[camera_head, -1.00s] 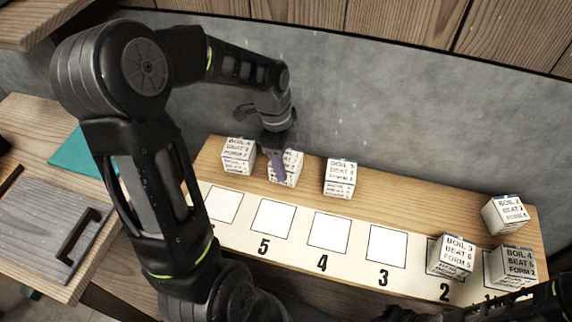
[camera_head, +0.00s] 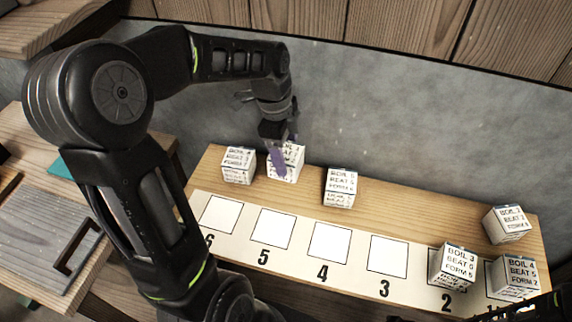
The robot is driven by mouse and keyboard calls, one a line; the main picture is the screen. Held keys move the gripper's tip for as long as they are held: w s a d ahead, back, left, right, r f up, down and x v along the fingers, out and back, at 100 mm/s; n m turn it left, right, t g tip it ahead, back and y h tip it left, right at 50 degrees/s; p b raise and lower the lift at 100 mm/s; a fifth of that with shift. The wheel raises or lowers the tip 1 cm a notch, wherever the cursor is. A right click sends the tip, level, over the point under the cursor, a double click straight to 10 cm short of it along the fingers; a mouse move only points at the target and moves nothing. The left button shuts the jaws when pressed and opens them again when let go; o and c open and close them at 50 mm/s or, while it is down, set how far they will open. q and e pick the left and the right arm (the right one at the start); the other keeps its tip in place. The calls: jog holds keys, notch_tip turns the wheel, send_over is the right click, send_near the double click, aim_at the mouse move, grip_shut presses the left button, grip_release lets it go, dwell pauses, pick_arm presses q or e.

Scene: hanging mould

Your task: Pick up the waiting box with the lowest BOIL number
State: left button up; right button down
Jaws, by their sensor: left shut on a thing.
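My left gripper (camera_head: 279,152) is shut on a white box (camera_head: 292,157), the middle one of three at the back left of the shelf, and holds it slightly raised. The fingers cover part of its print, so its BOIL number is not readable. To its left stands a box (camera_head: 239,166) that seems to read BOIL 4. To its right stands a box (camera_head: 340,187) that seems to read BOIL 5. A box at the far right (camera_head: 508,225) has a hard-to-read number. A BOIL 3 box (camera_head: 453,265) stands on square 2, and a BOIL 4 box (camera_head: 515,276) on square 1.
The boxes are on a wooden shelf (camera_head: 420,208) against a grey wall (camera_head: 420,120). A white strip (camera_head: 300,267) has numbered squares; 3 to 6 are empty. My right arm shows only as dark parts at the bottom right edge. A wooden bench (camera_head: 50,230) is at left.

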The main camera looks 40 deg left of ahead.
aim_at(288, 151)
pick_arm(q)
notch_tip(288, 151, up, 4)
jog(key=shift+r, duration=0.1)
dwell(0.7)
